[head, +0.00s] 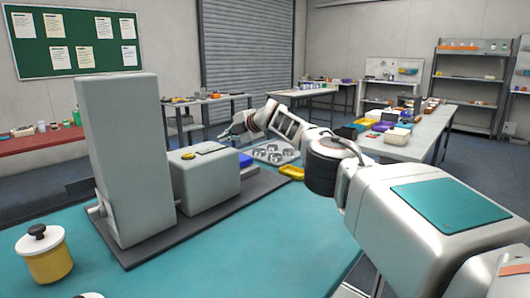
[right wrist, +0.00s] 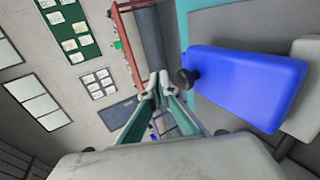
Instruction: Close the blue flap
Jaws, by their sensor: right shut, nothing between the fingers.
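The blue flap (right wrist: 245,85) is large in the right wrist view, on the right side, with a dark round knob (right wrist: 187,78) at its left edge. In the head view only a small part of the blue flap (head: 245,160) shows, behind the grey machine box (head: 205,180). My right gripper (head: 228,134) is beyond the box, close to the blue part. In the wrist view my right gripper (right wrist: 155,88) is shut and empty, its fingertips just left of the knob; I cannot tell whether they touch. My left gripper is not in view.
A tall grey column (head: 125,155) stands beside the box on a dark base plate. A yellow jar (head: 48,262) stands at the front left. A tray with several round metal parts (head: 272,154) and a yellow dish (head: 292,172) lie beyond.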

